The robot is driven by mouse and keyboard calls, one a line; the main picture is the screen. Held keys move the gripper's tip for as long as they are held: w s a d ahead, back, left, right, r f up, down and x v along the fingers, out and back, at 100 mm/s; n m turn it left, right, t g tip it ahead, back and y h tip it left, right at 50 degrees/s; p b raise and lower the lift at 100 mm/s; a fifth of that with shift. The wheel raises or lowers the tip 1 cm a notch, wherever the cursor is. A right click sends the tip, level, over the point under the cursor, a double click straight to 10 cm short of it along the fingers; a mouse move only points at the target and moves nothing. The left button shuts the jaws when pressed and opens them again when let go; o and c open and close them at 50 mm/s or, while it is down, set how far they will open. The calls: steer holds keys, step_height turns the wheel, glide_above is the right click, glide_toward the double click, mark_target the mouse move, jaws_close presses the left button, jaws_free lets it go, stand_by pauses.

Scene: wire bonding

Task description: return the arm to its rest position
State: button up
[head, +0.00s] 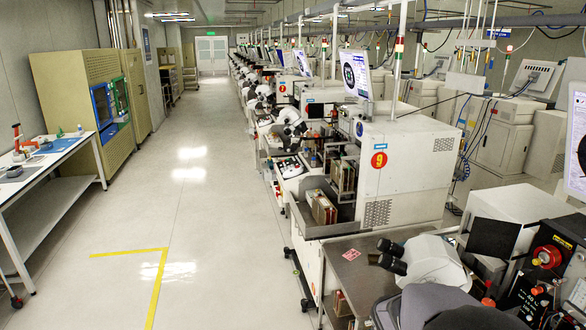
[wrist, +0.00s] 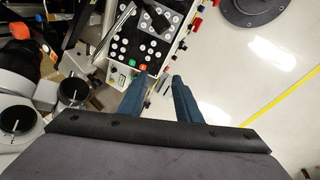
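My gripper (wrist: 158,80) shows in the wrist view as two dark blue fingers reaching up from the lower middle. The fingertips are apart, with nothing held between them. They hang above or near the edge of a control panel (wrist: 122,46) with white buttons and a red and a green one. In the head view my gripper is not in sight; a grey rounded shape at the bottom right looks like part of my arm and hides what lies behind it.
A microscope (head: 432,262) stands close at the lower right; its eyepieces (wrist: 74,92) show at the wrist view's left. A row of bonding machines (head: 405,160) lines the right side. The aisle floor (head: 215,210) is clear. A white bench (head: 45,190) stands left.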

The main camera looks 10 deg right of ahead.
steer(key=s+a+f+m+g+y+b, duration=0.1)
steer(key=s+a, duration=0.3)
steer(key=a, duration=0.4)
steer(key=s+a+f+m+g+y+b, duration=0.1)
steer(key=s+a+f+m+y, duration=0.1)
steer(key=s+a, duration=0.3)
steer(key=a+f, duration=0.1)
steer(key=a, duration=0.3)
steer(key=shift+s+a+f, duration=0.25)
steer(key=shift+f, duration=0.1)
stand_by(0.9)
